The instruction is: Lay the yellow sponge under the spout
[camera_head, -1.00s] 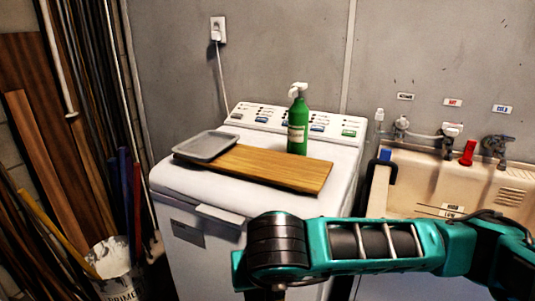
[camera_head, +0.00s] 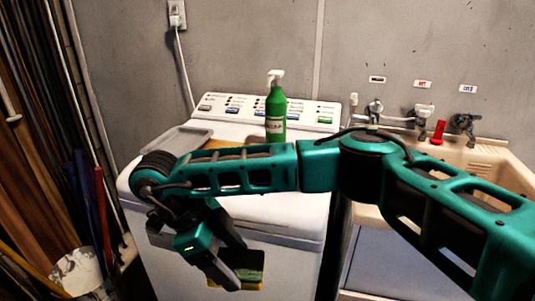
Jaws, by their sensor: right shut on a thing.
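My right gripper (camera_head: 234,262) hangs in front of the washing machine (camera_head: 280,229), low in the picture. It is shut on a sponge (camera_head: 250,275) that shows a dark green face and a yellow edge; the fingers cover part of it. My arm hides the bottle's foot. My left gripper is not in view.
A grey tray (camera_head: 172,140) and a wooden board (camera_head: 217,143), mostly hidden by my arm, lie on the machine. A beige sink (camera_head: 485,152) with taps (camera_head: 464,123) stands at right. A white bucket (camera_head: 78,270) and leaning poles stand at left.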

